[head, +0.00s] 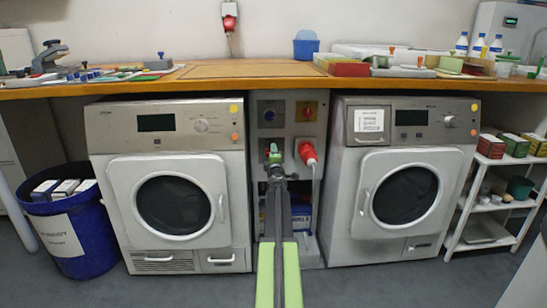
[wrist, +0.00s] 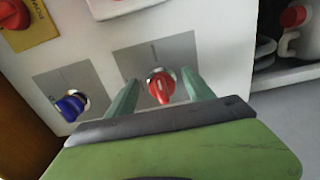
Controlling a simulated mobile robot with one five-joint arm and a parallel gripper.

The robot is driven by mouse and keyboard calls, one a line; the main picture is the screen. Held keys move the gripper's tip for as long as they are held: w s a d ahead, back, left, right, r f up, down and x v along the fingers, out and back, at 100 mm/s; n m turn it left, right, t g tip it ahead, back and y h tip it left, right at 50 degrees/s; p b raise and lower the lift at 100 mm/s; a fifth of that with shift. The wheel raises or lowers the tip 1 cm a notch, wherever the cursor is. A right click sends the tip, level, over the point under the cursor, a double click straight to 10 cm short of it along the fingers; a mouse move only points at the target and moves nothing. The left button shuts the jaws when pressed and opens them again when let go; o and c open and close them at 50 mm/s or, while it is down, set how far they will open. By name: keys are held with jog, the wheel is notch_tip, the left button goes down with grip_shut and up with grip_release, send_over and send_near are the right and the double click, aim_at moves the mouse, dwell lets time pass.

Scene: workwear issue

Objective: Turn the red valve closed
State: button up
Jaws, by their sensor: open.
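The red valve (wrist: 160,86) sits on a grey square plate on the pale panel in the wrist view. Its handle lies roughly up and down in that picture, slightly tilted. My gripper (wrist: 160,77) is open, with one green finger on each side of the valve; gaps show between the fingers and the handle. I cannot tell how deep the fingertips reach.
A blue valve (wrist: 72,105) is close to the left in the wrist view, with a red knob on yellow (wrist: 15,13) above. In the head view a red plug (head: 308,153) with a cable sticks out just right of my gripper. Front-loading machines (head: 177,190) flank the panel.

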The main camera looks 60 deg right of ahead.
jog(key=v, duration=1.7)
jog(key=shift+a, duration=0.15)
